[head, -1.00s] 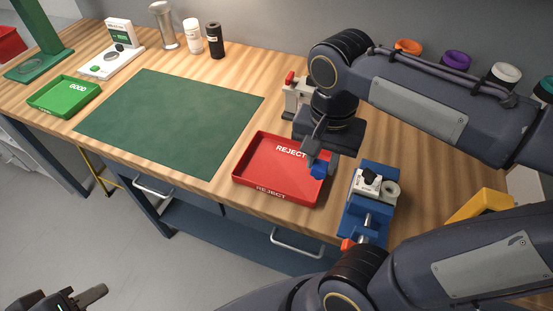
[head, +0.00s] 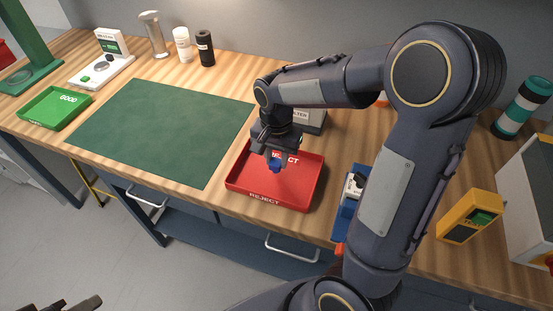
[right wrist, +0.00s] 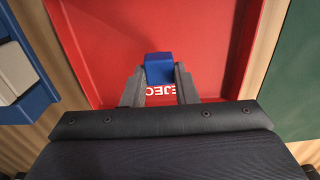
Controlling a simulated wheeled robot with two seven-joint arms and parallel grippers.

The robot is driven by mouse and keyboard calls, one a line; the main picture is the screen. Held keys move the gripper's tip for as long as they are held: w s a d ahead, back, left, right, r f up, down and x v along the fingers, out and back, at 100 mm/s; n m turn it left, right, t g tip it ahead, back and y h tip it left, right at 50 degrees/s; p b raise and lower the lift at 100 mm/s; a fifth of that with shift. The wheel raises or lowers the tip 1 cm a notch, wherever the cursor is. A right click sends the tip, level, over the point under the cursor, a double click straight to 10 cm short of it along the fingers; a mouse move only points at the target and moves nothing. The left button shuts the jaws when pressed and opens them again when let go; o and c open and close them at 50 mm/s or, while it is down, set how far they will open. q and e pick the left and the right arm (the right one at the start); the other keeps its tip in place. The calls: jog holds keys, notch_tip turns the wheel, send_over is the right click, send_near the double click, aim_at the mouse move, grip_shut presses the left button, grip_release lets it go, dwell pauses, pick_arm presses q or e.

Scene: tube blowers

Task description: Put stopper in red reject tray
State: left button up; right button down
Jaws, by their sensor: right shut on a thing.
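The red reject tray (head: 262,190) lies on the workbench right of the green mat. My right gripper (head: 276,160) is over the tray, pointing down, shut on a small blue stopper (head: 274,166). In the right wrist view the stopper (right wrist: 159,68) sits between the two fingertips (right wrist: 160,84), with the red tray floor (right wrist: 110,30) behind it. The stopper appears to be above the tray floor; the exact gap is hard to tell. A part of my left gripper (head: 80,306) shows at the bottom left edge, away from the bench; its jaw opening is unclear.
The green mat (head: 160,130) lies left of the tray, and the green GOOD tray (head: 52,108) farther left. A blue vise (head: 345,200) stands right of the reject tray, partly hidden by my arm. A yellow meter (head: 468,216) is farther right. Bottles (head: 205,48) stand at the back.

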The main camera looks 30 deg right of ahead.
aim_at(276, 160)
jog(key=shift+f, duration=0.5)
jog(key=shift+f, duration=0.1)
jog(key=c, duration=1.1)
grip_release()
jog(key=shift+c, duration=0.2)
notch_tip(276, 160, up, 12)
jog(key=s+a+f+n+t+y, duration=0.1)
jog(key=s+n, duration=0.3)
jog(key=s, duration=0.4)
jog(key=s+a+f+n+t+y, duration=0.1)
jog(key=s+a+n+t+y, duration=0.1)
jog(key=s, duration=0.7)
jog(key=a+n+t, duration=0.1)
jog(key=n+t, duration=0.1)
jog(key=shift+s+a+f+t+y+p, duration=0.15)
jog(key=shift+a+f+t+y+p, duration=0.15)
jog(key=shift+f+y, duration=0.1)
